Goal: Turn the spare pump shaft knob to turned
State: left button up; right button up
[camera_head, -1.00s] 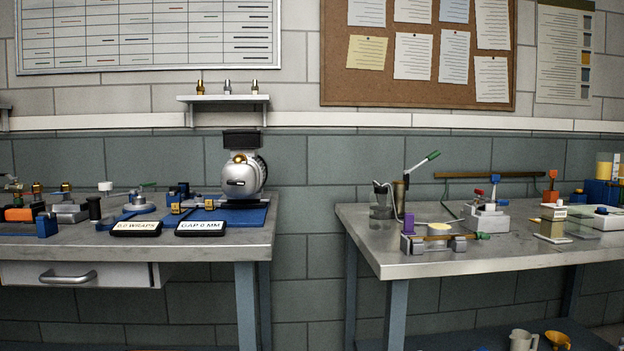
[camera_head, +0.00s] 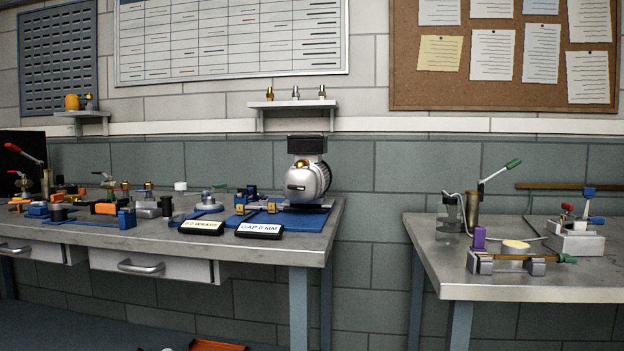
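A silver pump or motor body (camera_head: 308,180) with a black box on top and a brass fitting stands on a blue mat (camera_head: 290,219) at the right end of the left bench. A dark slot shows on its front face. I cannot tell which part is the spare pump shaft knob. Neither of my grippers is in view.
The left bench (camera_head: 328,232) holds several valves, fittings and two label plates, one reading "GAP 0 MM" (camera_head: 259,231). The right bench (camera_head: 431,262) carries a clamped pipe fixture (camera_head: 507,262) and a green-handled lever (camera_head: 498,171). A gap of open floor separates the benches.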

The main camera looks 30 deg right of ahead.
aim_at(298, 186)
jog(key=z, duration=0.2)
jog(key=i, duration=0.95)
jog(key=z, duration=0.15)
